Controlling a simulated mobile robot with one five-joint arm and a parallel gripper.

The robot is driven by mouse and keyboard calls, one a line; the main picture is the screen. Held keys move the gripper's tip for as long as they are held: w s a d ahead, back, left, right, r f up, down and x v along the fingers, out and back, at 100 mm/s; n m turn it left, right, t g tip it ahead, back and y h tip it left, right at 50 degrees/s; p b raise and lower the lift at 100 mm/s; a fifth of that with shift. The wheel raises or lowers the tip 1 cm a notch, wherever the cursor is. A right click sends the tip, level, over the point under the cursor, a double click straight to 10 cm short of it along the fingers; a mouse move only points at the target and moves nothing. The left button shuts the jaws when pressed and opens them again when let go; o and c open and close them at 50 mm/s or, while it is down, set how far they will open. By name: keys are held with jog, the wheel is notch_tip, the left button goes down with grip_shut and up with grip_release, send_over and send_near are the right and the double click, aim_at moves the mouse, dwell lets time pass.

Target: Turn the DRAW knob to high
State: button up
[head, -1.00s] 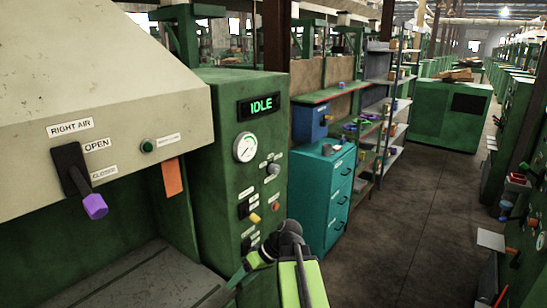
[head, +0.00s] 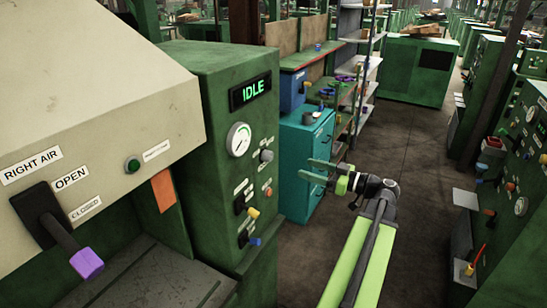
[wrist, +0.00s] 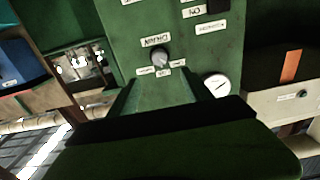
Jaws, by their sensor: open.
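The DRAW knob appears to be the grey round knob (head: 266,155) on the green control panel, right of and below the gauge. It also shows in the wrist view (wrist: 160,57), which is upside down, with a large label and several small labels around it. My gripper (head: 306,169) is open and empty, to the right of the panel and apart from the knob. Its fingers point left toward the panel. A dark green shape fills the lower wrist view.
A white gauge (head: 238,139) and an IDLE display (head: 250,92) sit on the panel. A yellow-tipped switch (head: 252,212) and a blue-tipped switch (head: 255,241) are lower down. A teal drawer cabinet (head: 298,150) stands behind my gripper. The aisle floor (head: 410,160) is clear.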

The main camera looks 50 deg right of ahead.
aim_at(272, 157)
jog(key=x, duration=1.4)
jog(key=shift+c, duration=0.5)
grip_shut()
